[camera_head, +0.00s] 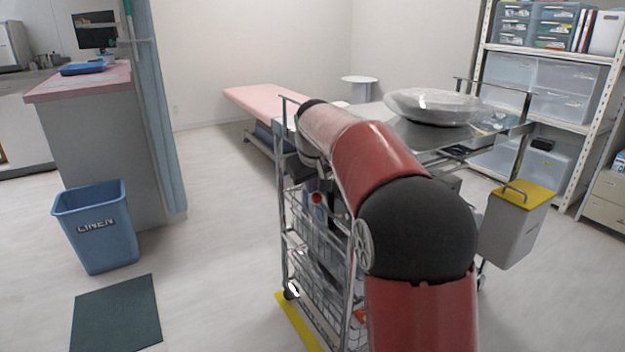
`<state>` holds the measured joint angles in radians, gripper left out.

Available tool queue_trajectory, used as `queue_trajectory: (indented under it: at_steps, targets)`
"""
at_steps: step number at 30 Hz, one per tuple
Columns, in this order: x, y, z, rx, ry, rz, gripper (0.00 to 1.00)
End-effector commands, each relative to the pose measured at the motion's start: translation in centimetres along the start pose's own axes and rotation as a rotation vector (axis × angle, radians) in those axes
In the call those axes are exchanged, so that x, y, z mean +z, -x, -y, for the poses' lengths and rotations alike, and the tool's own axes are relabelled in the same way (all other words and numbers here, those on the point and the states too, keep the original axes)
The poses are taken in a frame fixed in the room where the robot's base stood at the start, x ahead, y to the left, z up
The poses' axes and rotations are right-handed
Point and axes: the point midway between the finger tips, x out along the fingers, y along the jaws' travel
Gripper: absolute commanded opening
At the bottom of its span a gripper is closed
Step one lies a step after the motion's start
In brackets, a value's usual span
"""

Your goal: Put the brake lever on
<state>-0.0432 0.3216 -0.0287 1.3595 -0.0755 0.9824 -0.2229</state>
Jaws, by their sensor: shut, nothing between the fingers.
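A wheeled metal cart (284,215) with wire baskets stands in the middle, partly behind my arm. At its near left foot is a dark caster (288,295) with a small white piece (293,288) on it. This piece may be the brake lever, but it is too small to tell whether it is up or down. My red and black arm reaches up over the cart and bends down at its left end. I cannot make out my gripper's fingers among the dark parts by the baskets.
A yellow strip (298,325) lies on the floor beside the caster. A blue linen bin (100,230) and a dark green mat (116,315) are at left. A grey box with a yellow lid (510,232) hangs at the cart's right. The floor between mat and cart is clear.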

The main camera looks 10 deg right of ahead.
Motion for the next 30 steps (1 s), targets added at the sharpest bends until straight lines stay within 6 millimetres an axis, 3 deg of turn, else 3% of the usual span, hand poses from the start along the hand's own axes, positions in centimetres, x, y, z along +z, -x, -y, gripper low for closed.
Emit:
queue_trajectory:
  at_steps: [23,30]
  targets:
    - [0.2,-0.4,0.1,0.000,0.000,0.000,0.00]
    - [-0.7,2.2,0.1,0.001,0.000,-0.002,0.00]
